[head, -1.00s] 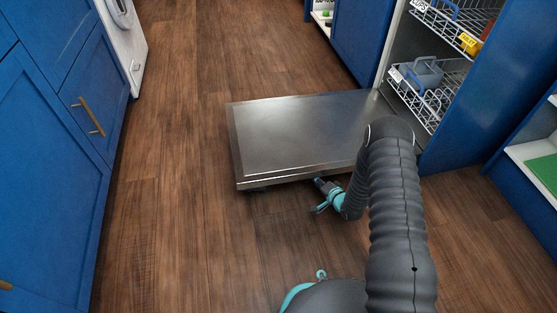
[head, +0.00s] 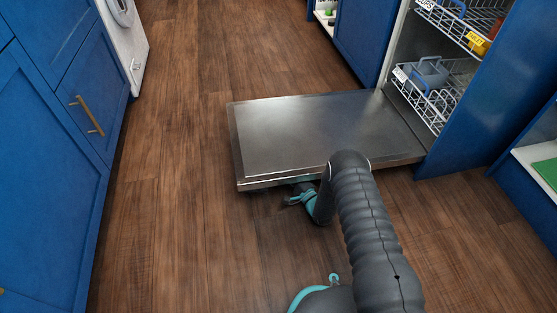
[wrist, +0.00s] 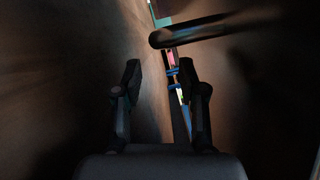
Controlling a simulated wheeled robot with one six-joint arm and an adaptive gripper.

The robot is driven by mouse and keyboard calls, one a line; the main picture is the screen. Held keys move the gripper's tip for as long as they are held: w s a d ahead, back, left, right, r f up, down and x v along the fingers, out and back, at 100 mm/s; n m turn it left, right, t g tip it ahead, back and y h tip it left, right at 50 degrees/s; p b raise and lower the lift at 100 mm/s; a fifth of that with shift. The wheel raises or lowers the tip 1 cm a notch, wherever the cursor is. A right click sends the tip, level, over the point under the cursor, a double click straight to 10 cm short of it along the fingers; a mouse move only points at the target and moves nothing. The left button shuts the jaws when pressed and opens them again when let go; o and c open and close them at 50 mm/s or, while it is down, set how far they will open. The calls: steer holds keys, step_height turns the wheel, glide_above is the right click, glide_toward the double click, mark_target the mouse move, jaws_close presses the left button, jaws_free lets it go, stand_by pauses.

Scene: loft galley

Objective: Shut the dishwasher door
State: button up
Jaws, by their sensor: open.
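The dishwasher door (head: 300,130) is folded down flat, a steel panel low above the floor, hinged at the dishwasher (head: 398,75) on the right. My gripper (head: 298,192) is at the door's near edge, low and partly hidden under it in the head view; I cannot tell whether it touches. In the wrist view my gripper (wrist: 161,78) is open, with nothing between its two fingers. A dark rounded bar (wrist: 215,30) crosses ahead of the fingers there, possibly the door's handle. The wrist view is dark.
Inside the dishwasher are an upper rack (head: 455,25) and a lower rack (head: 435,95) with a grey-blue item (head: 430,72). Blue cabinets (head: 50,150) and a white appliance (head: 122,40) line the left. The wooden floor (head: 180,150) left of the door is clear.

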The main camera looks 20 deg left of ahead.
steer(key=b+x, duration=0.1)
steer(key=x, duration=0.6)
steer(key=shift+w+a, duration=0.2)
steer(key=shift+a, duration=0.1)
jaws_close()
